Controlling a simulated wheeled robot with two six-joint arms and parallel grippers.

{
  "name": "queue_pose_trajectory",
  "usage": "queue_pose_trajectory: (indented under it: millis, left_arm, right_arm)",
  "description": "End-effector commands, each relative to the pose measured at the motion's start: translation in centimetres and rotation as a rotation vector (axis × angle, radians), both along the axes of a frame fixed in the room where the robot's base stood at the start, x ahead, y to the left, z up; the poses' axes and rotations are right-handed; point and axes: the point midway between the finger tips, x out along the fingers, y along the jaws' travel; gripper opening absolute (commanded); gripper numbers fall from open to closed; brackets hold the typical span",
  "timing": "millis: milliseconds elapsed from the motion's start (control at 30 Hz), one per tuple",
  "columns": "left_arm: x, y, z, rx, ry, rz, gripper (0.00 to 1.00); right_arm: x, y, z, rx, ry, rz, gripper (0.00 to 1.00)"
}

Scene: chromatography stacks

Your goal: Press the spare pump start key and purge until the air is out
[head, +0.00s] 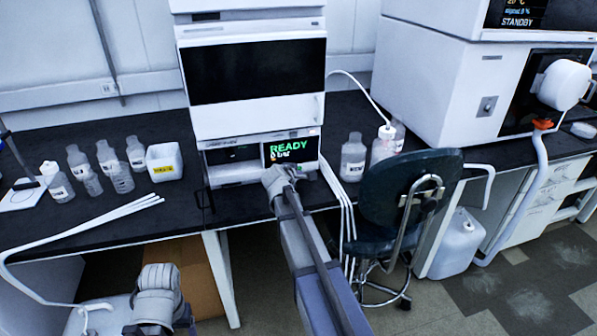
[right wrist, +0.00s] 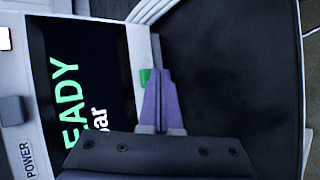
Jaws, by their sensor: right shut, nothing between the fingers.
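The pump (head: 235,172) is the lowest module of the white stack on the black bench. Its dark display (head: 291,150) shows green READY text and a bar reading. In the right wrist view the display (right wrist: 85,70) appears turned sideways, with a small green key (right wrist: 145,77) beside it. My right gripper (head: 290,172) is in front of the pump's lower right face. Its purple fingers (right wrist: 156,78) are shut and empty, with the tips beside the green key; I cannot tell whether they touch it. My left gripper (head: 158,288) is low at the front left, its fingers unclear.
A dark chair (head: 408,190) stands right of my right arm, close to the bench. Bottles (head: 352,158) and white tubing stand right of the stack. Several bottles and a white box (head: 164,162) are on the left bench. A POWER switch (right wrist: 12,110) sits near the display.

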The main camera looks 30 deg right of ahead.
Motion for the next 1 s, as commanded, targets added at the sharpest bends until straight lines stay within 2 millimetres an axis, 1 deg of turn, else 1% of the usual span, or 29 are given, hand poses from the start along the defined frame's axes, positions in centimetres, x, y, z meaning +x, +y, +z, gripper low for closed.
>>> queue_pose_trajectory:
  millis: [1000]
  left_arm:
    - [0.0,0.0,0.0,0.000,0.000,0.000,0.73]
  right_arm:
    - [1.0,-0.2,0.0,0.000,0.000,0.000,0.00]
